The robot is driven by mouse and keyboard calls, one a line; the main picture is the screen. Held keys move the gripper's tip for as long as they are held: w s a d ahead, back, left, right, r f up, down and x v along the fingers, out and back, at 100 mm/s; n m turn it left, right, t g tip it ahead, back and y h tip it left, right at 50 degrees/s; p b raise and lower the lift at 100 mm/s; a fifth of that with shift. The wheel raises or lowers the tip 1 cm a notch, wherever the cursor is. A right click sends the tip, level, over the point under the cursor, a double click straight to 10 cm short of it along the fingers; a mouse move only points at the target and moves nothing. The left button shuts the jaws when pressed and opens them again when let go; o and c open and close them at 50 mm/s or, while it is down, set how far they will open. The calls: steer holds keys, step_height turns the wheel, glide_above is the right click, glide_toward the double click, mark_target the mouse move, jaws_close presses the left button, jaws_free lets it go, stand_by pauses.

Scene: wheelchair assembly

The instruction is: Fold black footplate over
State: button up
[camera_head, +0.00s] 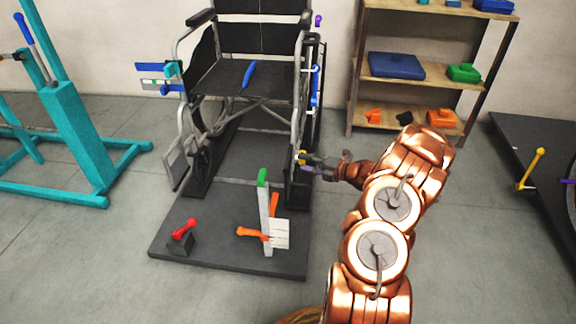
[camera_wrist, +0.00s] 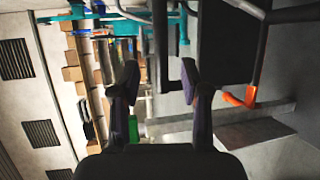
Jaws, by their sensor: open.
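The wheelchair (camera_head: 250,80) stands upright on a dark platform at the centre of the head view. A black footplate (camera_head: 299,188) hangs at the lower end of its right-hand front frame, standing about upright. A grey footplate (camera_head: 177,163) is on the left-hand side, also raised on edge. My gripper (camera_head: 307,161) is beside the right-hand front frame, just above the black footplate. In the wrist view my gripper (camera_wrist: 160,78) is open, with a dark upright bar (camera_wrist: 160,45) beyond and between the fingers. I cannot tell whether the fingers touch anything.
The platform (camera_head: 220,262) holds a white post with a green top (camera_head: 263,178), orange clamps and a red-handled tool (camera_head: 184,229). A blue tool (camera_head: 248,74) lies on the seat. Shelves (camera_head: 425,75) stand behind right. A teal frame (camera_head: 80,135) stands left.

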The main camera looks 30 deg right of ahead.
mark_target(288, 159)
steer(key=shift+b+x, duration=1.2)
steer(key=shift+x, duration=2.65)
steer(key=shift+f, duration=0.1)
steer(key=shift+c, duration=0.4)
jaws_close()
